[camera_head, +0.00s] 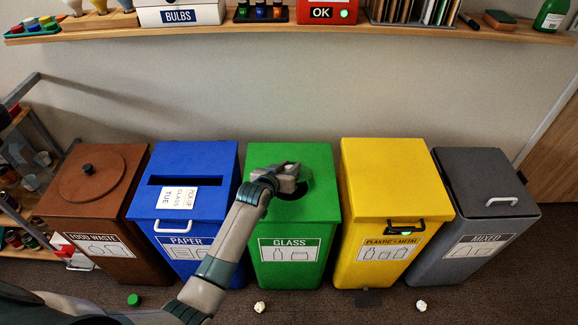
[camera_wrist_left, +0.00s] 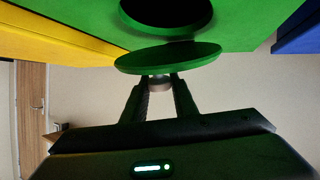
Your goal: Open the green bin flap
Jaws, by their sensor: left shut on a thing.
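The green bin (camera_head: 322,205), labelled GLASS, stands in the middle of the row. Its lid has a round dark hole (camera_head: 294,194), partly hidden by my left gripper (camera_head: 291,176) in the head view. In the left wrist view the green round flap (camera_wrist_left: 168,58) stands off the lid, apart from most of the dark hole (camera_wrist_left: 165,10). My left gripper (camera_wrist_left: 160,84) is shut on a small pale knob (camera_wrist_left: 160,82) at the flap. My right gripper is out of view.
The blue paper bin (camera_head: 213,155) and yellow bin (camera_head: 385,180) stand close on either side. A shelf (camera_head: 400,30) with boxes runs above. A green cap (camera_head: 134,300) and crumpled white pieces (camera_head: 260,307) lie on the floor in front.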

